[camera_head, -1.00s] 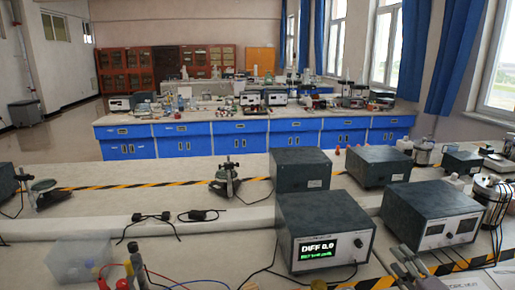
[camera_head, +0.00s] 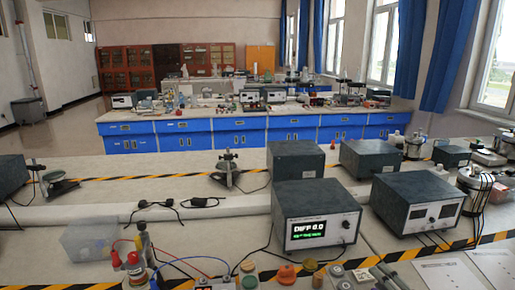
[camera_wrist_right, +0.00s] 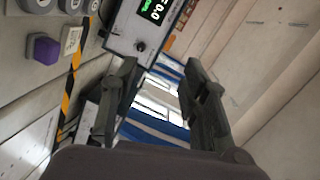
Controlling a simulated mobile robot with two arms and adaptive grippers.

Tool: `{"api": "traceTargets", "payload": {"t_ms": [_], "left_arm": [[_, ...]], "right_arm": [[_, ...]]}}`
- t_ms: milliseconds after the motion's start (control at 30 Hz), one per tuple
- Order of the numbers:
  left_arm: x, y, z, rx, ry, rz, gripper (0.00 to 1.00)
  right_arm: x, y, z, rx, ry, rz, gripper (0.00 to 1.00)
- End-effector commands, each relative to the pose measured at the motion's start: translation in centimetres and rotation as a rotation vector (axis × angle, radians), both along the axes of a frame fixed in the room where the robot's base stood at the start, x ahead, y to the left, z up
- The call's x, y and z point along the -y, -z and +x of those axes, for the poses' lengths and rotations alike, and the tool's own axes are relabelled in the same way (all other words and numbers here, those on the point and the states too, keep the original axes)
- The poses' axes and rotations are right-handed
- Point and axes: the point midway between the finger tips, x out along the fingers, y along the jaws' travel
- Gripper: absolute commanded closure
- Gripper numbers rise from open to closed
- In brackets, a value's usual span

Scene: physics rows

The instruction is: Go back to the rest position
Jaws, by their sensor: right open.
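My right gripper (camera_head: 382,281) barely shows at the bottom edge of the head view, right of centre, mostly cut off. In the right wrist view the right gripper (camera_wrist_right: 158,70) is open, with its two dark fingers apart and nothing between them. A power box with a green "DIFF 0.0" display (camera_head: 318,215) stands beyond it on the bench; its front also shows in the right wrist view (camera_wrist_right: 146,25). My left gripper is not in view.
A second box with two meters (camera_head: 418,205) stands to the right. A clear bin (camera_head: 88,241), a red-capped post (camera_head: 133,270) and coloured wires lie left. An orange knob (camera_head: 287,275) and a green one (camera_head: 248,267) sit near the front edge. Papers lie at right.

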Motion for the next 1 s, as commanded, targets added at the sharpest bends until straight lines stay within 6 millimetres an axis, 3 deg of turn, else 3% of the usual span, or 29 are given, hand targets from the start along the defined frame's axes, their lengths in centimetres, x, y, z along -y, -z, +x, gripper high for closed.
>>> {"api": "traceTargets", "payload": {"t_ms": [267, 367, 500, 700, 1000], "left_arm": [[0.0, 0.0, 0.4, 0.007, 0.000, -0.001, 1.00], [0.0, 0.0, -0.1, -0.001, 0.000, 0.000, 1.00], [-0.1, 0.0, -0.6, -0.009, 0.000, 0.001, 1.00], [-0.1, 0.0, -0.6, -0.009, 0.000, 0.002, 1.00], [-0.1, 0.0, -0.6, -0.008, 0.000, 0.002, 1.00]], "right_arm": [[-6.2, 5.4, -5.1, -0.142, -0.185, -0.292, 0.59], [-8.8, 8.1, -8.6, -0.219, -0.289, -0.453, 0.59], [-11.7, 11.6, -14.9, -0.343, -0.457, -0.713, 0.59], [-12.7, 13.8, -22.3, -0.490, -0.626, -0.979, 0.59], [-11.8, 13.9, -30.3, -0.670, -0.785, -1.208, 0.59]]}}
